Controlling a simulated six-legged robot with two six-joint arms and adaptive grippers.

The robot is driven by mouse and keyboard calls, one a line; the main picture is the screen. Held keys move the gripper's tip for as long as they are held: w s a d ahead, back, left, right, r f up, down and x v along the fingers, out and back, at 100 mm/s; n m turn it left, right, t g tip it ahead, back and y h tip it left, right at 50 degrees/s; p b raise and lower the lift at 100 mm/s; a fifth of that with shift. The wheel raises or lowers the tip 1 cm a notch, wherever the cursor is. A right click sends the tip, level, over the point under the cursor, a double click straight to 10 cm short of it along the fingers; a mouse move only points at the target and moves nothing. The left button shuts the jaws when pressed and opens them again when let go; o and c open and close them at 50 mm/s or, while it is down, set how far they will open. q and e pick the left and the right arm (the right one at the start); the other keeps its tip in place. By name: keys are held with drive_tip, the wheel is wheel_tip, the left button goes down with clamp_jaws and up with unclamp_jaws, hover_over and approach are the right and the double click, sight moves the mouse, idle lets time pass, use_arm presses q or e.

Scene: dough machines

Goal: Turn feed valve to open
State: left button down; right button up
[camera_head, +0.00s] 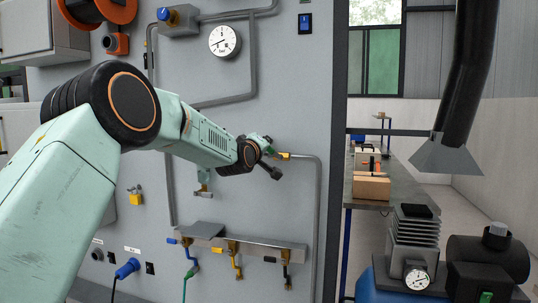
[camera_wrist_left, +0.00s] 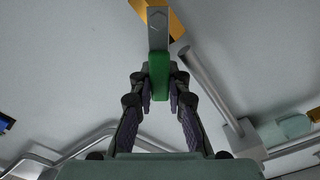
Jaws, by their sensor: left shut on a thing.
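The feed valve's green lever (camera_wrist_left: 158,76) stands between my left gripper's fingers (camera_wrist_left: 158,88) in the left wrist view, with both fingers against its sides. The lever's grey metal end (camera_wrist_left: 158,30) reaches up to a brass body (camera_wrist_left: 176,25) at the top of that view. In the head view my left gripper (camera_head: 268,156) is at the grey panel, beside a brass fitting (camera_head: 285,155) on a grey pipe. A bit of green shows at the gripper there; my gripper partly hides the valve. My right gripper is in neither view.
A round gauge (camera_head: 224,41) and a blue-knobbed box (camera_head: 178,19) are on the panel above. A manifold with hanging valves (camera_head: 238,243) sits below. A grey pipe (camera_head: 318,215) runs down right of the gripper. A bench (camera_head: 390,190) and a black duct (camera_head: 465,75) stand further right.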

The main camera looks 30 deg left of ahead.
use_arm(q)
drive_tip(key=shift+s+a+f+n+b, duration=0.1)
drive_tip(key=shift+a+f+n+b, duration=0.1)
drive_tip(key=shift+f+n+b, duration=0.75)
drive_tip(key=shift+s+a+f+n+b, duration=0.1)
drive_tip(key=shift+a+f+n+b, duration=0.25)
drive_tip(key=shift+n+b, duration=1)
drive_tip(key=shift+a+f+n+b, duration=0.1)
drive_tip(key=shift+f+n+b, duration=0.8)
drive_tip(key=shift+n, duration=0.4)
drive_tip(key=shift+f+n, duration=0.15)
drive_tip(key=shift+n, duration=0.15)
drive_tip(key=c, duration=1.7)
unclamp_jaws()
drive_tip(key=o, duration=0.4)
drive_tip(key=shift+s+r, duration=0.1)
drive_tip(key=shift+r, duration=0.1)
drive_tip(key=v, duration=1.2)
drive_tip(key=shift+s+a+r, duration=0.15)
drive_tip(key=shift+s+r, duration=0.05)
drive_tip(key=shift+s, duration=0.1)
